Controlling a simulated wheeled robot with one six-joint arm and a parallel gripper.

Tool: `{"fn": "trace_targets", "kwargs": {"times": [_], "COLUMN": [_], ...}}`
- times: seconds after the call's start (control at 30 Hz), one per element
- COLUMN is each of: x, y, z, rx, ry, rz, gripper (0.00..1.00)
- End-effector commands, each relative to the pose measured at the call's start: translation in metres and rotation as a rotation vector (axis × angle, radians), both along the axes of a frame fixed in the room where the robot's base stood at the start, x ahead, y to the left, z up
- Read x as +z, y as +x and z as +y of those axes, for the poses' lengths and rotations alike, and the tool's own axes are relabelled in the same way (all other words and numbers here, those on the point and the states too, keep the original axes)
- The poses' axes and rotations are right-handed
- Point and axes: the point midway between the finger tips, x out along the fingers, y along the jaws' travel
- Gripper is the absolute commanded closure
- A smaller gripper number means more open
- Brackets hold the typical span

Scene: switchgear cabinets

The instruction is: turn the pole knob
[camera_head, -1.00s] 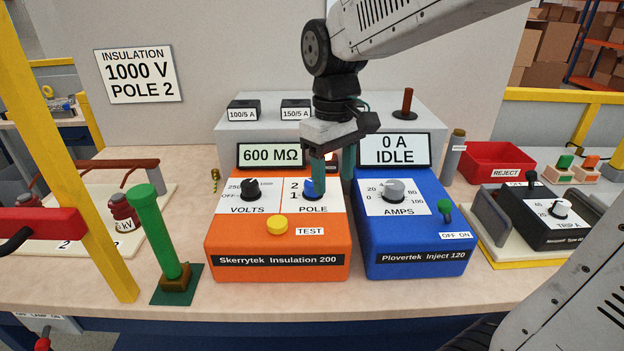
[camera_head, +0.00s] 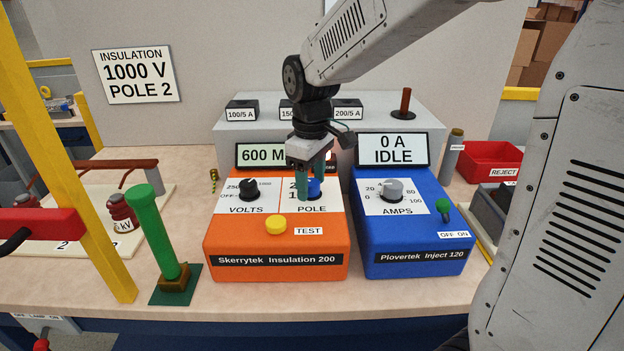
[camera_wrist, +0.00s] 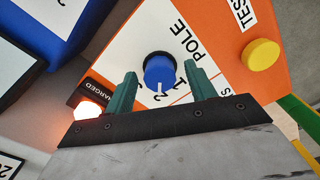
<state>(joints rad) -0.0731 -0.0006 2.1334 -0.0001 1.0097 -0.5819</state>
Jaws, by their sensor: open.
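The pole knob is blue and sits on the orange Skerrytek Insulation 200 tester (camera_head: 222,232), above the word POLE. In the wrist view the knob (camera_wrist: 159,70) has a white mark on its side toward my gripper, near the printed 1 and 2. My gripper (camera_head: 311,187) is over the knob, its green fingers pointing down at it and partly hiding it and the numbers. In the wrist view my gripper (camera_wrist: 160,76) is open, with one finger on each side of the knob. I cannot tell whether either finger touches it.
The tester also has a black VOLTS knob (camera_head: 249,190) and a yellow TEST button (camera_head: 276,225). A lit red lamp (camera_wrist: 88,108) is by the CHARGED label. The blue Plovertek injector (camera_head: 415,245) stands close at right. A sign (camera_head: 136,76) reads 1000 V, POLE 2.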

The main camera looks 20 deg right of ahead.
Motion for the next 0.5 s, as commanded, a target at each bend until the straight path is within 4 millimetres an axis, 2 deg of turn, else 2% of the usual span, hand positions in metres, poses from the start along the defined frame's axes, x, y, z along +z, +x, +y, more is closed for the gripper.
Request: {"fn": "trace_targets", "kwargs": {"times": [0.27,0.4,0.43,0.5], "x": [-0.0018,-0.0016,-0.0016,-0.0016], "y": [0.0001,0.0001,0.0,0.0], "z": [0.0002,0.0002,0.0003,0.0003], "rx": [0.0,0.0,0.0,0.0], "ry": [0.0,0.0,0.001,0.001], "rz": [-0.001,-0.001,-0.001,-0.001], "gripper": [0.45,0.84,0.9,0.9]}}
